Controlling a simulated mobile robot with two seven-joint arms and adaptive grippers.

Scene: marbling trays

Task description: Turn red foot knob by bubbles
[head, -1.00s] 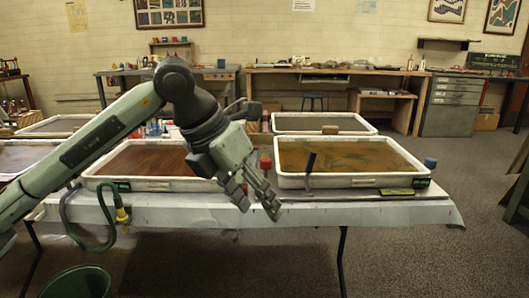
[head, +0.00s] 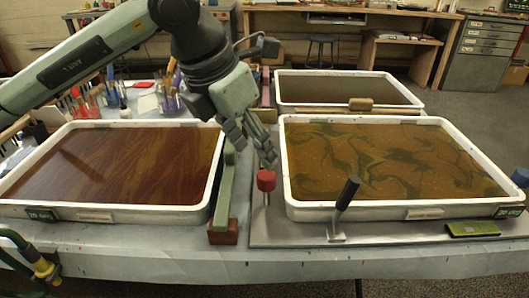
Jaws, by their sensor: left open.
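The red knob (head: 266,180) stands on a thin post at the left front corner of the grey base plate (head: 290,232), beside the right front marbling tray (head: 400,211). My left gripper (head: 254,150) is open and points down from above. Its right-hand fingertip is close to the top of the red knob; I cannot tell whether they touch. Nothing shows between its fingers. A yellow-green bar (head: 472,229) lies on the plate's front right; bubbles are too small to make out. My right gripper is not in view.
A dark-handled lever (head: 346,195) stands at the plate's front. A green bar with a reddish foot (head: 222,232) stands left of the knob, beside the left tray (head: 140,213). Another tray (head: 345,75) stands behind. A dark blue knob (head: 520,177) is at the right edge.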

